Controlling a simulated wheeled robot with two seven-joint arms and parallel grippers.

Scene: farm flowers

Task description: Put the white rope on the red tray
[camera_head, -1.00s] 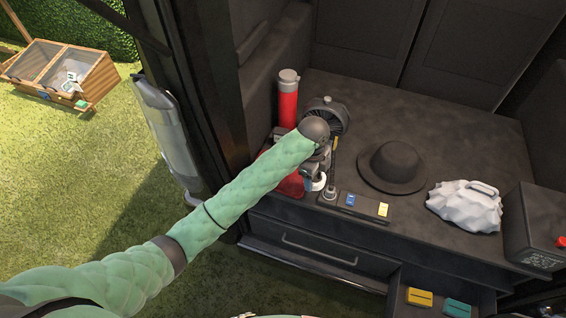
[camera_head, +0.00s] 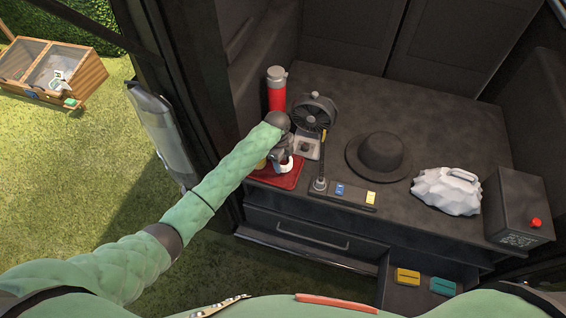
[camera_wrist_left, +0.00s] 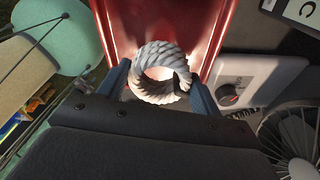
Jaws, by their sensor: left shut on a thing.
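The white rope (camera_wrist_left: 160,70) is a coiled ring. It shows between the two fingers of my left gripper (camera_wrist_left: 160,88) in the left wrist view, and the gripper is shut on it. The red tray (camera_head: 284,178) lies at the left end of the dark bench top. In the left wrist view the red tray (camera_wrist_left: 115,22) is behind the rope. In the head view my left gripper (camera_head: 281,165) is over the tray with the rope (camera_head: 297,162) at its side. I cannot tell whether the rope touches the tray. My right gripper is not in view.
A red cylinder (camera_head: 277,95) and a black fan (camera_head: 316,117) stand behind the tray. A dark hat (camera_head: 379,155), a white crumpled bag (camera_head: 446,192) and a black box (camera_head: 515,208) are to the right. An open drawer (camera_head: 425,290) is below.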

